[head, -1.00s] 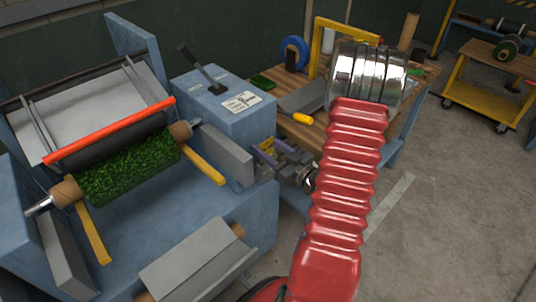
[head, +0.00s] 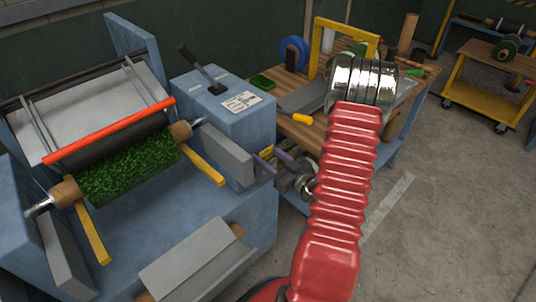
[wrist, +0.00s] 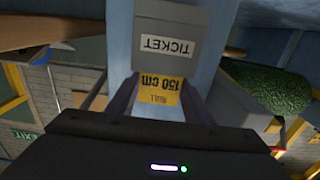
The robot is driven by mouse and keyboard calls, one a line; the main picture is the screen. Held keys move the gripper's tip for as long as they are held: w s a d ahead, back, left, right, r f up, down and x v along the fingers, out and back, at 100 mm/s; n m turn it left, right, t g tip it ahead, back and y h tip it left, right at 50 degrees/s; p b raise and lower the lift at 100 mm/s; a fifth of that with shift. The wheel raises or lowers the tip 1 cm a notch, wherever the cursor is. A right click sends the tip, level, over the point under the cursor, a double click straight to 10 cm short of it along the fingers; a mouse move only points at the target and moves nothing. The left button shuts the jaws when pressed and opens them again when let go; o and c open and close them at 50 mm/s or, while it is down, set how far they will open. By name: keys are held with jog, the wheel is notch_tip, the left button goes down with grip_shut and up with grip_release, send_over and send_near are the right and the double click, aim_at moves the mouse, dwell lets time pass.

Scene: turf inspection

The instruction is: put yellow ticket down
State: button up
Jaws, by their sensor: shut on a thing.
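The yellow ticket (wrist: 158,90), printed "150 cm" and "ROLL", is between the two fingers of my gripper (wrist: 160,97) in the wrist view. The print reads upside down there. I cannot tell whether the ticket touches that surface. In the head view my gripper (head: 264,161) is at the right side of the blue machine (head: 222,110), beside a grey plate (head: 228,155). Only a little of the ticket (head: 267,152) shows there.
A green turf roll (head: 130,166) lies in the machine at left; it also shows in the wrist view (wrist: 278,88). A wooden bench (head: 310,130) with a yellow frame (head: 318,45) stands behind my arm. A yellow cart (head: 480,95) is far right. Floor at right is clear.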

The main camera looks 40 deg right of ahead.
jog(key=o, duration=1)
jog(key=shift+s, duration=0.1)
jog(key=shift+s+d, duration=0.2)
jog(key=shift+s, duration=5.75)
